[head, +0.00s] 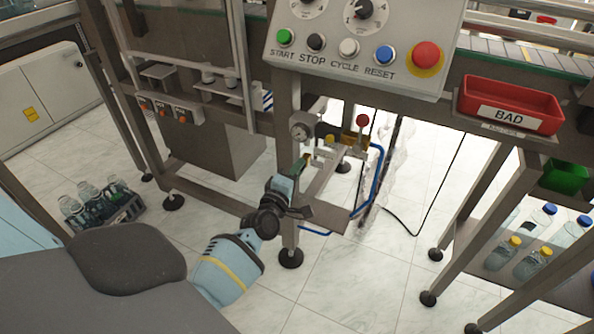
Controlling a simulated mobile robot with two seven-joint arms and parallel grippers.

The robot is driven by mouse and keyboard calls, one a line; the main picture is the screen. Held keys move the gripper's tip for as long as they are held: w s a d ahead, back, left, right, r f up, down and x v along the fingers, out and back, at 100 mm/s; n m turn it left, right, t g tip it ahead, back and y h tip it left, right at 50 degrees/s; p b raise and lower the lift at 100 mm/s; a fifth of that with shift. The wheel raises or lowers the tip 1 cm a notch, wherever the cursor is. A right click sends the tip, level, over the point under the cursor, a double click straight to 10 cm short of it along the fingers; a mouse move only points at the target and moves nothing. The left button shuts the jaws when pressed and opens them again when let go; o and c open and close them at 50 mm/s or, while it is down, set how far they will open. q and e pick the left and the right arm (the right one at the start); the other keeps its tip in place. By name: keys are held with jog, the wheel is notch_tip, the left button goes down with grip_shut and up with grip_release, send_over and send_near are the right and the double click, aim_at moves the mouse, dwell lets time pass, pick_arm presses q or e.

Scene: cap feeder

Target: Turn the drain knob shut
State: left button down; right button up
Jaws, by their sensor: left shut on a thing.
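My left arm reaches in from the lower left to the air unit under the machine frame. My left gripper (302,164) is shut just below the round pressure gauge (301,127). A small yellow-green part (308,157) shows at its fingertips, and it appears to be the drain knob. The fingers hide most of the knob, so I cannot tell how far it is turned. My right gripper is not in view.
A red-topped lever (362,120), a yellow knob (330,139) and a blue hose (377,178) are close to the right. The control panel (365,45) overhangs above. A bottle crate (104,215) stands on the floor at left, a red BAD bin (511,104) at right.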

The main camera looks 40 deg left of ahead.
pick_arm(q)
jog(key=c, duration=1.2)
grip_release()
jog(key=shift+c, duration=0.2)
jog(key=shift+s, duration=0.15)
jog(key=p+v, duration=0.1)
jog(key=v, duration=0.6)
jog(key=shift+s, duration=0.25)
jog(key=shift+d, duration=0.1)
